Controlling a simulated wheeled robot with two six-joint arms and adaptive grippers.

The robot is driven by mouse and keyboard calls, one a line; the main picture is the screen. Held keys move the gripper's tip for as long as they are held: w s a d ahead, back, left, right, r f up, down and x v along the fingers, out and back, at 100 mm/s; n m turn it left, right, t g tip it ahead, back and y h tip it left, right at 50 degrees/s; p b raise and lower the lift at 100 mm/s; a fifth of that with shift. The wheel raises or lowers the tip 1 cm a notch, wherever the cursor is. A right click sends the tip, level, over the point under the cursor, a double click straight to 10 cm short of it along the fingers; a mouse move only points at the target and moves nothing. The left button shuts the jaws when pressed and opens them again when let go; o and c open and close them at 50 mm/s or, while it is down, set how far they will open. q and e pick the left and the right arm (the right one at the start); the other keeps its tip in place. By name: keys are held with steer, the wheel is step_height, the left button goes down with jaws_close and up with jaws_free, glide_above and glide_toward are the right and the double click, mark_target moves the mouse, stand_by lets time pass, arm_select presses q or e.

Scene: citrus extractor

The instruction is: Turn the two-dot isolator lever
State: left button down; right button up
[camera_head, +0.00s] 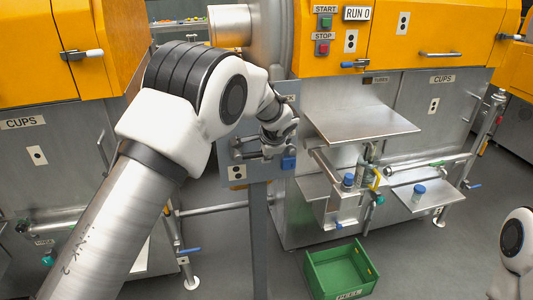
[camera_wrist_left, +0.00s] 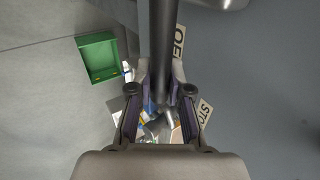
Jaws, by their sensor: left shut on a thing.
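The isolator panel (camera_head: 283,90) stands on a grey post in the middle of the head view, with a two-dot plate (camera_head: 236,172) at its lower left. My left arm reaches across to it and hides much of its face. My left gripper (camera_head: 262,153) is at the panel's lower part, just right of the plate. In the left wrist view, the dark lever bar (camera_wrist_left: 163,45) runs from the top edge down between the two fingers of the gripper (camera_wrist_left: 162,92), which is shut on it. My right gripper is out of view.
A green crate (camera_head: 341,272) stands on the floor, right of the post (camera_head: 259,235). The orange and steel machine (camera_head: 433,30) behind has a steel shelf (camera_head: 362,123), pipes and small blue-capped containers (camera_head: 419,191). Another machine (camera_head: 35,190) stands at left. Grey floor is open at right.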

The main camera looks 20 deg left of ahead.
arm_select(q)
steer(key=c, duration=1.1)
jaws_free()
steer(key=shift+s+a+f, duration=0.1)
steer(key=shift+f, duration=0.05)
steer(key=shift+a, duration=0.1)
steer(key=v, duration=1.2)
